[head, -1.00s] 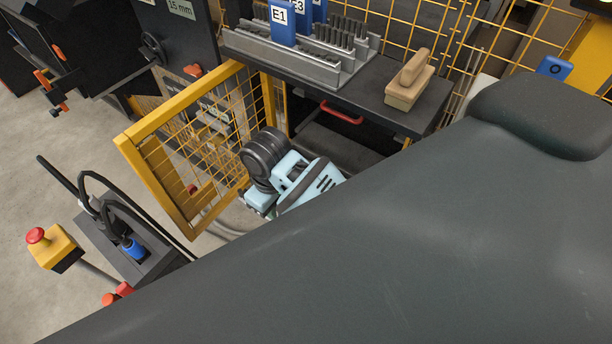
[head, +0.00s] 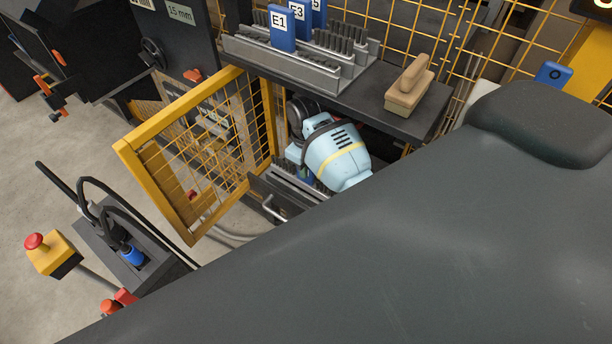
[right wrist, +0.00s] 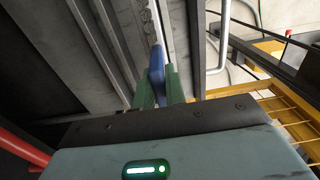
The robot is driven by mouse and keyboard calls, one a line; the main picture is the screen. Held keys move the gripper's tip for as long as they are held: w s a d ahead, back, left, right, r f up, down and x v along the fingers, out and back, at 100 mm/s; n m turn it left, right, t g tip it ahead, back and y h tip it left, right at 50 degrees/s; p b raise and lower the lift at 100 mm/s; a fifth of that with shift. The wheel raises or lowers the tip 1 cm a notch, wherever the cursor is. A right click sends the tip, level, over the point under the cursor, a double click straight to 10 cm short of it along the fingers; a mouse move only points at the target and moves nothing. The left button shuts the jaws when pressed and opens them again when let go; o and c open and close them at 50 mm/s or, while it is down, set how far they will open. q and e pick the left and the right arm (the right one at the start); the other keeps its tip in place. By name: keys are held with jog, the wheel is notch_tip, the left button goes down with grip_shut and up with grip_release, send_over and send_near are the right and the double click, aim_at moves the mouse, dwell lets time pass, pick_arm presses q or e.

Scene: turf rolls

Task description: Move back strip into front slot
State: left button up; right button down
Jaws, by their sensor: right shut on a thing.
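My right gripper (head: 303,174) is low inside the dark machine opening, over a grey tray with a handle (head: 273,209). In the right wrist view its green fingers (right wrist: 159,85) are shut on a blue end piece (right wrist: 156,62). A thin pale strip (right wrist: 157,20) runs up the picture from this piece, beside grey slotted rails (right wrist: 100,45). I cannot tell which slot it lines up with or whether it touches the tray. Most of the tray is hidden in the head view by my wrist and arm. My left gripper is not in view.
A metal rack (head: 300,72) with several brush strips and blue tags E1, E3 and E5 stands on the shelf above. A wooden block brush (head: 408,88) lies beside it. The open yellow mesh gate (head: 135,160) stands close left of my wrist.

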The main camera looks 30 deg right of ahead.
aim_at(307, 182)
jog(key=shift+s+f, duration=0.2)
jog(key=shift+f, duration=1.6)
jog(key=shift+s+a+f, duration=0.1)
jog(key=shift+s+f, duration=0.1)
jog(key=shift+f, duration=0.35)
jog(key=c, duration=1.5)
grip_release()
jog(key=shift+s+f, duration=0.1)
jog(key=shift+f, duration=0.05)
jog(key=shift+o, duration=0.2)
jog(key=shift+a, duration=0.1)
jog(key=r, duration=0.5)
jog(key=w+r, duration=0.1)
jog(key=r, duration=0.2)
jog(key=shift+d+r, duration=0.1)
jog(key=shift+d, duration=0.1)
jog(key=shift+s, duration=0.1)
